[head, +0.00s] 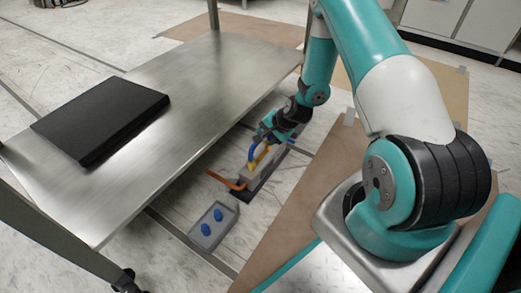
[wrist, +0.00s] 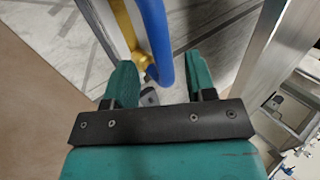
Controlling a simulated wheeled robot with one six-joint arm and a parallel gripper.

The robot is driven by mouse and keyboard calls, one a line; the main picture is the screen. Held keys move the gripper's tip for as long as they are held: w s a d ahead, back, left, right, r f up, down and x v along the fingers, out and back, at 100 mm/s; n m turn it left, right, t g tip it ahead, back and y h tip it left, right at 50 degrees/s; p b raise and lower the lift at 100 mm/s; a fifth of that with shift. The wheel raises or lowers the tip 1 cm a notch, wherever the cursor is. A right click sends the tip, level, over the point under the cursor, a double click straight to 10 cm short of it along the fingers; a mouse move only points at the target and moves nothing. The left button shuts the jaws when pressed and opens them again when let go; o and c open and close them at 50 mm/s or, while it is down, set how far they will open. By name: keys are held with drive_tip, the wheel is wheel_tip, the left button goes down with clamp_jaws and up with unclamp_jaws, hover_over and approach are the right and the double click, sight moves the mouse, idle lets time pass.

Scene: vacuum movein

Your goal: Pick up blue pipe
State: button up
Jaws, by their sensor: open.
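The blue pipe (head: 251,154) is a short curved tube rising from a low grey unit (head: 267,174) on the floor, beside the metal table. In the wrist view the blue pipe (wrist: 153,32) comes down from the top edge, and its lower end bends between my two teal fingers. My gripper (wrist: 158,62) is open around that end, with visible gaps at the fingers. In the head view my gripper (head: 265,136) is just above the pipe, and my wrist hides its upper part. A yellow pipe (head: 261,157) stands right next to the blue one and also shows in the wrist view (wrist: 126,24).
The steel table (head: 215,90) stands close on the left, with a black slab (head: 102,118) on it. An orange pipe (head: 226,180) sticks out left of the unit. A grey box (head: 213,228) with two blue knobs lies in front. Brown sheeting (head: 318,196) covers floor on the right.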

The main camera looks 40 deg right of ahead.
drive_tip(key=b+x, duration=0.4)
drive_tip(key=x, duration=0.1)
drive_tip(key=shift+w+f+b, duration=0.1)
drive_tip(key=shift+f+b, duration=0.05)
drive_tip(key=shift+b, duration=0.2)
clamp_jaws()
